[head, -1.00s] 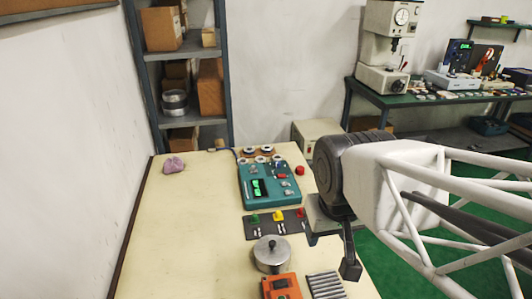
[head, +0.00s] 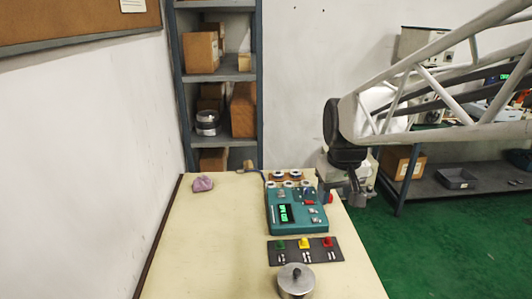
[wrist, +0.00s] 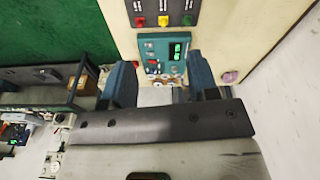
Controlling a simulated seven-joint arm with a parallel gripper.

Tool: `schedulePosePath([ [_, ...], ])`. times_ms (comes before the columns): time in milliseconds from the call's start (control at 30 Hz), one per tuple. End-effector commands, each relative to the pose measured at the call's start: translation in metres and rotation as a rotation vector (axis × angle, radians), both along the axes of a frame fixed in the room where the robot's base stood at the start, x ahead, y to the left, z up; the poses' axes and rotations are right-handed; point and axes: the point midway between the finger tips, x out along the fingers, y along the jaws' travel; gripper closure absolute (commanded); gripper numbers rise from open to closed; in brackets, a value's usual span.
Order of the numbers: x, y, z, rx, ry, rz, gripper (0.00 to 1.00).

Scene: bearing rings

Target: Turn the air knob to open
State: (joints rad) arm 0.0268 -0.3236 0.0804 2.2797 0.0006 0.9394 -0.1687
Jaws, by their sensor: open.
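A teal control unit (head: 297,212) with a green display (head: 285,213) stands on the cream table. It carries small knobs and switches, too small to read, so I cannot tell for sure which is the air knob. A red knob-like part (head: 328,198) shows at the unit's right side, partly close to my gripper in the picture. My gripper (head: 358,194) is open and empty, right of the unit by the table's right edge. In the wrist view its two fingers (wrist: 160,82) stand apart, with the teal unit (wrist: 164,52) showing beyond and between them.
A dark panel (head: 306,250) with green, yellow and red switches lies in front of the unit. A lidded metal pot (head: 296,281) stands nearer. Ring parts (head: 287,177) sit behind the unit.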

Motion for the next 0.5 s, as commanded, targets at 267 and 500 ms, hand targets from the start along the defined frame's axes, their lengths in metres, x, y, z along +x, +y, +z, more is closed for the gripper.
schedulePosePath([
  [267, 0.065, -0.005, -0.004, -0.006, 0.026, 0.055, 0.46],
  [500, 0.121, -0.009, -0.014, -0.008, 0.046, 0.103, 0.46],
])
